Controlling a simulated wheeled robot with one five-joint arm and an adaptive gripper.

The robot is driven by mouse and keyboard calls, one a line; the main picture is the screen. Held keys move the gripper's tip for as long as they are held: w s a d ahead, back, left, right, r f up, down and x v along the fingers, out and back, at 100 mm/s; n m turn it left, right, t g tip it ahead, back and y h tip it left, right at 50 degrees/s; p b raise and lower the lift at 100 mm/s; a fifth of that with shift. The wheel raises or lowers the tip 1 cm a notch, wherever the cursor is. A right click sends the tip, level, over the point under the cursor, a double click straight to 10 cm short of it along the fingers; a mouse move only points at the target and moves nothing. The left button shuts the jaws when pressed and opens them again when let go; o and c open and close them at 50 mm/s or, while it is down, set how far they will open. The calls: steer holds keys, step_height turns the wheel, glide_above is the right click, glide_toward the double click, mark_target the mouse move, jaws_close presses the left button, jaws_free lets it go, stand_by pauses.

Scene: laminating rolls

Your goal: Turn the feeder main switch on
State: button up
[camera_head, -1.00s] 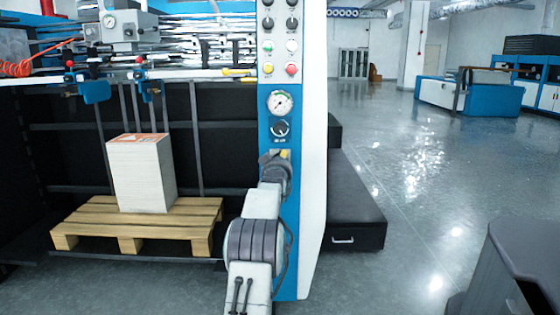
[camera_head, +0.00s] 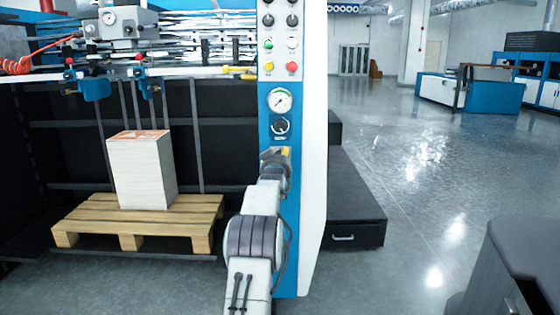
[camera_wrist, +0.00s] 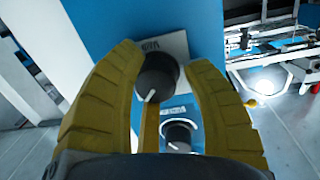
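A black rotary knob (camera_wrist: 157,75) with a white pointer line sits on the blue panel (camera_wrist: 206,22) in the wrist view. Its pale label plate (camera_wrist: 172,48) carries lettering that looks upside down, perhaps MAIN. My gripper (camera_wrist: 163,66) is open, with its yellow fingers on either side of this knob. The left finger overlaps the knob's edge in the picture; contact is unclear. A gap shows at the right finger. In the head view my gripper (camera_head: 275,155) hides this knob, just below another knob (camera_head: 280,127), which also shows in the wrist view (camera_wrist: 179,136).
A pressure gauge (camera_head: 280,101) and several buttons and knobs sit higher on the panel. A paper stack (camera_head: 140,175) stands on a wooden pallet (camera_head: 130,242) to the left. A black step (camera_head: 352,205) lies right of the panel.

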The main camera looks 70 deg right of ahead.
steer(key=o, duration=0.3)
steer(key=shift+o, duration=0.2)
steer(key=shift+s, duration=0.1)
steer(key=shift+a+r, duration=0.1)
steer(key=f+v, duration=0.1)
steer(key=v, duration=1)
steer(key=shift+a+r, duration=0.4)
steer(key=shift+o, duration=0.2)
steer(key=shift+s, duration=0.1)
